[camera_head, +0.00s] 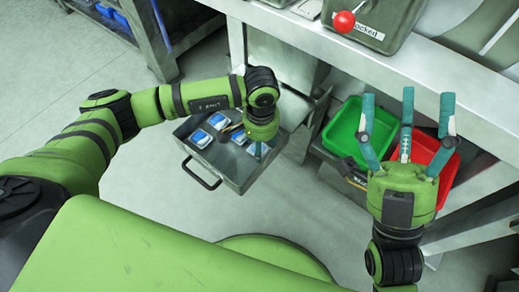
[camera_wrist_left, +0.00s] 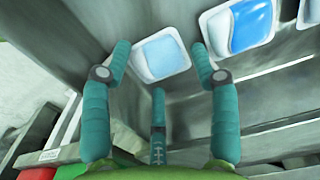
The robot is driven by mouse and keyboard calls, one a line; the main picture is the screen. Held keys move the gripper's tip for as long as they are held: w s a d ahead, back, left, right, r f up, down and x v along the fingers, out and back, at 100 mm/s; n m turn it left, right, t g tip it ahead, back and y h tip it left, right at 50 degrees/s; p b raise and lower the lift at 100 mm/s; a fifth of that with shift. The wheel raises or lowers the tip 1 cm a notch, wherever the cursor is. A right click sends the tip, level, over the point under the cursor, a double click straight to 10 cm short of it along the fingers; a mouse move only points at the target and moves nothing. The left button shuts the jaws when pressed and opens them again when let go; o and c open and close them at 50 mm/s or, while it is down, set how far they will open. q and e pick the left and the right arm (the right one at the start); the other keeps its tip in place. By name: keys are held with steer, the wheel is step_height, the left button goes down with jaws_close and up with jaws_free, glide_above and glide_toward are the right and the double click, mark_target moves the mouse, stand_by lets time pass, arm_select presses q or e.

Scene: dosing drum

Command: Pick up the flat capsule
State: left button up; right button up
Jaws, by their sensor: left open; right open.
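Several white-rimmed capsules with blue tops lie in a grey metal drawer (camera_head: 238,180), among them a capsule (camera_head: 200,138) at its left and another (camera_head: 218,121) behind it. My left gripper (camera_wrist_left: 159,66) is open and points down into the drawer. In the left wrist view a pale blue, flat-looking capsule (camera_wrist_left: 165,52) lies beyond and between its fingertips, with no clear grip on it. A capsule with a darker blue and white wave (camera_wrist_left: 240,27) lies to its right. My right gripper (camera_head: 408,105) is open and empty, fingers up, in front of the trays.
A green tray (camera_head: 343,128) and a red tray (camera_head: 429,151) stand right of the drawer, under a grey bench. A red ball knob (camera_head: 344,22) is on a green box above. The drawer walls are close around my left gripper. Open floor lies left.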

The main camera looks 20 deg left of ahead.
arm_select(q)
steer(key=shift+f, duration=0.15)
steer(key=c, duration=0.4)
stand_by(0.4)
